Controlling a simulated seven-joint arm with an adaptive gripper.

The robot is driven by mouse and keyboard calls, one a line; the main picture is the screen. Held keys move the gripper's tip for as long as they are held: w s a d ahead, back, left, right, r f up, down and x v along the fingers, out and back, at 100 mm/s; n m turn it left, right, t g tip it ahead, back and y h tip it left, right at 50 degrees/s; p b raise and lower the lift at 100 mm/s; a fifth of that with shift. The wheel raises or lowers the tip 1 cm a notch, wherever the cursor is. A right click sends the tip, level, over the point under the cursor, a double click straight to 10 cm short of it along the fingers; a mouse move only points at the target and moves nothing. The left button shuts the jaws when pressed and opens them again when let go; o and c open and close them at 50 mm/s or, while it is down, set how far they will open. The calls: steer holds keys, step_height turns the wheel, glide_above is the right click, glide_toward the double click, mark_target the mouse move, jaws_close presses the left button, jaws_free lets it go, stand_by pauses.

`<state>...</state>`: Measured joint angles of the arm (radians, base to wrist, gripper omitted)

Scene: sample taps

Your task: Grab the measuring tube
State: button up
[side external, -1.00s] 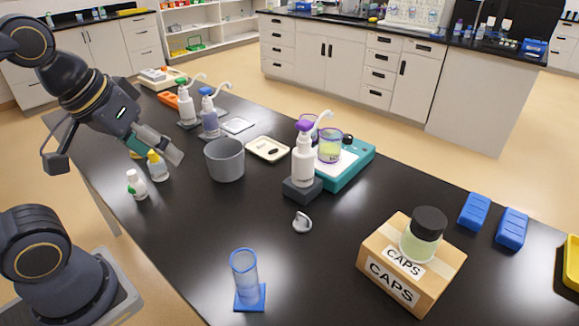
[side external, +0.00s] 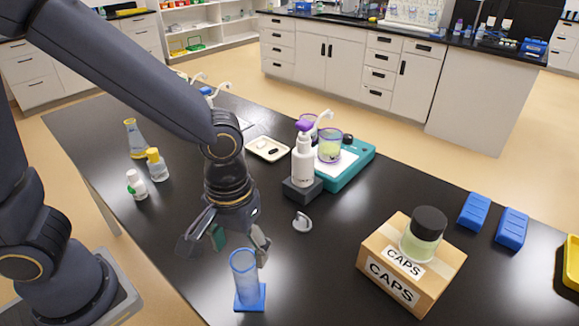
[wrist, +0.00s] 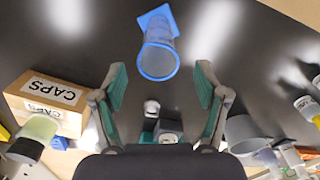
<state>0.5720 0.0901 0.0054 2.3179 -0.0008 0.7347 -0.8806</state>
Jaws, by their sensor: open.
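The measuring tube (side external: 245,280) is a clear blue cylinder on a square blue base. It stands upright near the front of the black table. My gripper (side external: 226,245) is open and empty, behind and above the tube in the side view, and part of it shows just behind the tube's rim. In the wrist view my gripper (wrist: 161,88) has its two green-padded fingers spread wide. The tube also shows in the wrist view (wrist: 158,58), beyond the fingertips and roughly centred between them. No contact with the tube is visible.
A cardboard CAPS box (side external: 408,270) with a lidded jar (side external: 424,235) on it stands to the right. A small white hook-shaped item (side external: 302,222) lies behind the tube. Two small bottles (side external: 157,165) (side external: 137,185) and a flask (side external: 135,140) stand at the left. Table around the tube is clear.

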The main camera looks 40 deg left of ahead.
mark_target(246, 277)
step_height(246, 277, down, 9)
steer(key=shift+w+d+f, duration=0.1)
steer(key=shift+f, duration=0.1)
steer(key=c, duration=1.2)
steer(key=shift+o, duration=0.2)
